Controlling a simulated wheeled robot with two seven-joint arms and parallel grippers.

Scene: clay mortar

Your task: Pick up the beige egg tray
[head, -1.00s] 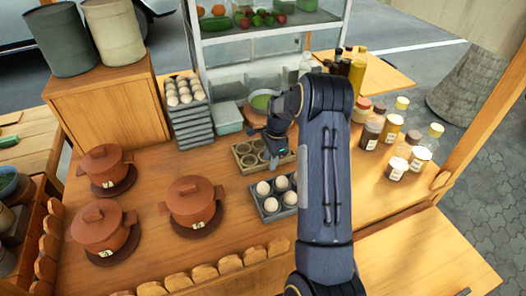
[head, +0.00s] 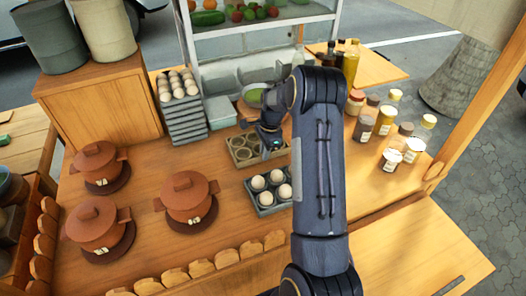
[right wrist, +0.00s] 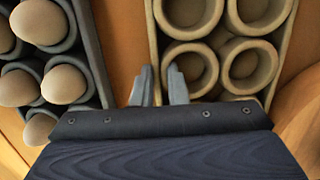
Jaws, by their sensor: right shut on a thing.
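The beige egg tray (head: 232,153) is empty and lies on the wooden counter in the head view, partly hidden by my right arm. The right wrist view shows its round cups and near wall (right wrist: 153,45) at the top. My right gripper (head: 268,151) is at the tray's right side in the head view. In the right wrist view my gripper's fingers (right wrist: 159,86) are close together at the tray's corner, shut on its wall. The tray appears level; I cannot tell any gap under it. My left gripper is not in view.
A grey tray (head: 266,211) with several eggs sits just in front of the beige tray. Stacked grey trays (head: 187,128) with eggs stand behind left, beside a pale green container (head: 221,112). Clay pots (head: 188,198) stand left; jars (head: 390,161) stand right.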

